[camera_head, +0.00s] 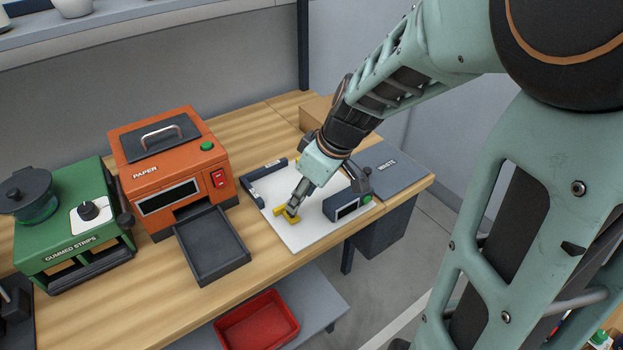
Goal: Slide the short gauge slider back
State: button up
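A small yellow piece (281,211), which looks like a slider, sits on a white board (297,241) at the right part of the bench. I cannot read any label that marks it as the short one. My gripper (292,208) points down at the yellow piece, with its fingers at or against it. The fingers are small and partly overlap the yellow piece, so I cannot tell whether they are shut on it. My wrist hides part of the board behind.
A dark bar (266,181) lies along the board's back left edge. A dark block with a display (345,209) and green button stands on its right. An orange PAPER machine (150,172) with a dark tray (211,246) is left. A grey WASTE lid (390,168) is right.

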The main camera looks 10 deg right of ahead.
jog(key=v, duration=0.6)
jog(key=shift+s+r, duration=0.2)
jog(key=shift+r, duration=0.15)
jog(key=shift+w+d, duration=0.1)
jog(key=shift+d, duration=0.05)
